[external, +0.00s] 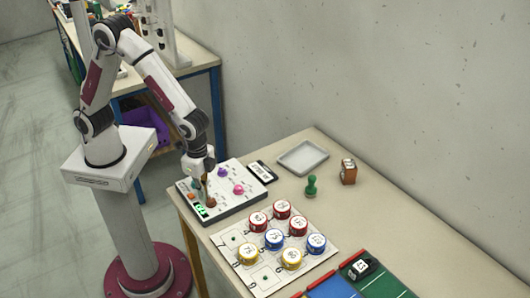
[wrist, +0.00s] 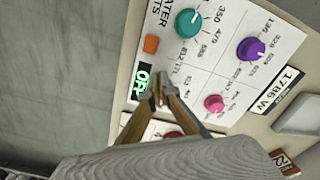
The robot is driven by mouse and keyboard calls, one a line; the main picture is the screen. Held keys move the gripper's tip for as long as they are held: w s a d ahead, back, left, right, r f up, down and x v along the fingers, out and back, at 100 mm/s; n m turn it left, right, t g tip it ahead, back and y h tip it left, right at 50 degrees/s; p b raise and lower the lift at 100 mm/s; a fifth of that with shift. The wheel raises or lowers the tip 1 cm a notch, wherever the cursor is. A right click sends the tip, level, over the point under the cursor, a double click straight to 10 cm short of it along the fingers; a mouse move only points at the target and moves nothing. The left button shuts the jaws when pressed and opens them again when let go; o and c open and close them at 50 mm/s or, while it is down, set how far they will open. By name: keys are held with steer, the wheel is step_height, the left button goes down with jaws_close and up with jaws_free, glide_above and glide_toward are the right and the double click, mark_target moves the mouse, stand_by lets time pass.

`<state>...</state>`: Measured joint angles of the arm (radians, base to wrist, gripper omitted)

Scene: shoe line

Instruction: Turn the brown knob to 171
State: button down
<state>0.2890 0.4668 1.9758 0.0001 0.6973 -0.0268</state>
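In the wrist view the display (wrist: 142,82) is just left of my fingertips. My gripper (external: 206,196) points down over the panel, with its tips at the brown knob. In the wrist view its fingers (wrist: 160,91) converge to nearly meet and cover the knob area. I cannot tell whether they are shut on the knob. The knob's pointer and its setting are hidden.
A teal knob (wrist: 189,22), a purple knob (wrist: 251,49) and a pink knob (wrist: 214,103) stand close by on the panel. An orange square (wrist: 151,43) is near the display. A board (external: 262,285) with several coloured round tins lies right of the panel. A grey tray (external: 303,157) is behind.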

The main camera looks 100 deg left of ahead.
steer(key=shift+d, duration=0.4)
steer(key=shift+s, duration=0.4)
stand_by(0.4)
steer(key=shift+r, duration=0.15)
step_height(320, 180, up, 6)
steer(key=shift+f, duration=0.15)
stand_by(0.5)
steer(key=shift+s, duration=0.1)
